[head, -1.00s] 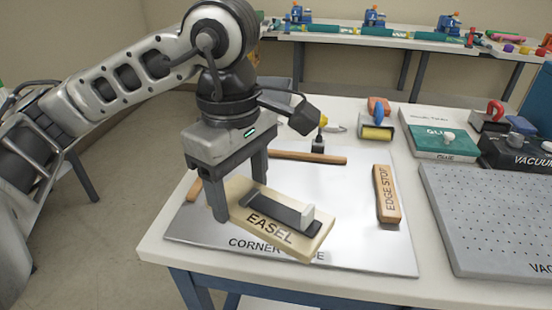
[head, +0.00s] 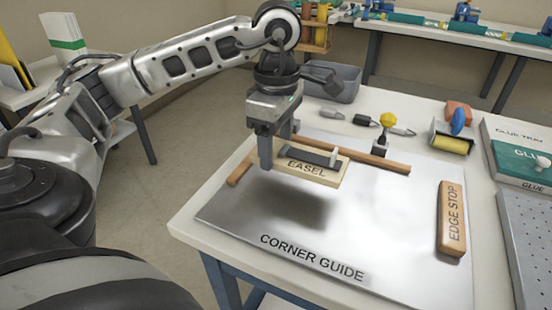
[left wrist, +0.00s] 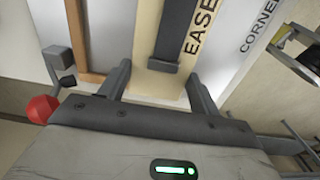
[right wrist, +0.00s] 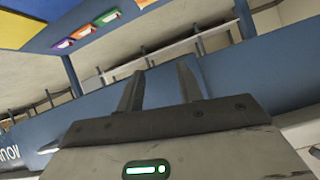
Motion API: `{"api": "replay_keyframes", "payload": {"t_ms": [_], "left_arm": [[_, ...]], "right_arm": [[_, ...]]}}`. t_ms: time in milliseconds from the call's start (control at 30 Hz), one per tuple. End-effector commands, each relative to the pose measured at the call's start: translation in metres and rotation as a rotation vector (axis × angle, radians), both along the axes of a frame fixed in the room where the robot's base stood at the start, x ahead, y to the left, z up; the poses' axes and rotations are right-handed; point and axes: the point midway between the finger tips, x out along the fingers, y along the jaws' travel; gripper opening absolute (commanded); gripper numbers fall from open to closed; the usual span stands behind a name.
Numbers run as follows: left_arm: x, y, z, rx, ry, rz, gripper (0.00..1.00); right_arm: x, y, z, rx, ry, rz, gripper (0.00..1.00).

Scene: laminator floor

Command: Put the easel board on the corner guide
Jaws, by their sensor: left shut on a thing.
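The easel board (head: 318,175) is a pale wooden block marked EASEL, with a dark strip and a small white block on top. My left gripper (head: 278,151) is shut on its left end and holds it roughly level above the corner guide (head: 325,225). A shadow lies on the guide below the board. The guide is a shiny metal plate with wooden strips along its back and left edges. The left wrist view shows the board (left wrist: 160,45) between the fingers. My right gripper (right wrist: 158,88) is open and empty in the right wrist view.
An edge stop (head: 452,218) sits on the plate's right side. A small yellow-knobbed post (head: 385,135) stands by the back strip. A yellow roller (head: 452,143), a glue tray (head: 520,160) and a perforated grey plate (head: 528,240) are to the right. The plate's front and middle are bare.

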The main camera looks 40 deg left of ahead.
Motion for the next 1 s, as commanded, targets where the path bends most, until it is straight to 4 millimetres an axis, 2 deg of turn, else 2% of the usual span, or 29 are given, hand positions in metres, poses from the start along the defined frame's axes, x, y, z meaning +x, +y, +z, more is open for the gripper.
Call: {"api": "replay_keyframes", "payload": {"t_ms": [167,267,433,867,900,967,1000], "left_arm": [[0.006,0.007,-0.011,-0.002,0.0,0.001,0.39],[0.01,0.014,-0.023,0.0,0.002,0.001,0.39],[0.009,0.012,-0.045,-0.001,0.001,-0.001,0.39],[0.009,0.012,-0.054,-0.002,-0.001,-0.001,0.39],[0.009,0.012,-0.053,-0.002,-0.001,-0.001,0.69],[0.009,0.012,-0.052,-0.002,-0.001,-0.001,0.85],[0.009,0.012,-0.052,-0.002,-0.001,-0.001,0.85]], "right_arm": [[0.0,0.0,0.0,0.0,-0.002,0.0,0.36],[0.001,0.0,0.0,0.0,-0.003,0.0,0.36],[0.001,0.0,0.002,0.0,-0.006,0.0,0.36],[0.004,0.0,-0.002,-0.001,-0.012,0.0,0.36],[0.003,0.0,-0.001,-0.001,-0.012,0.0,0.36],[0.003,0.0,0.0,-0.001,-0.012,0.0,0.36],[0.003,0.0,0.0,-0.001,-0.012,0.0,0.36]]}}
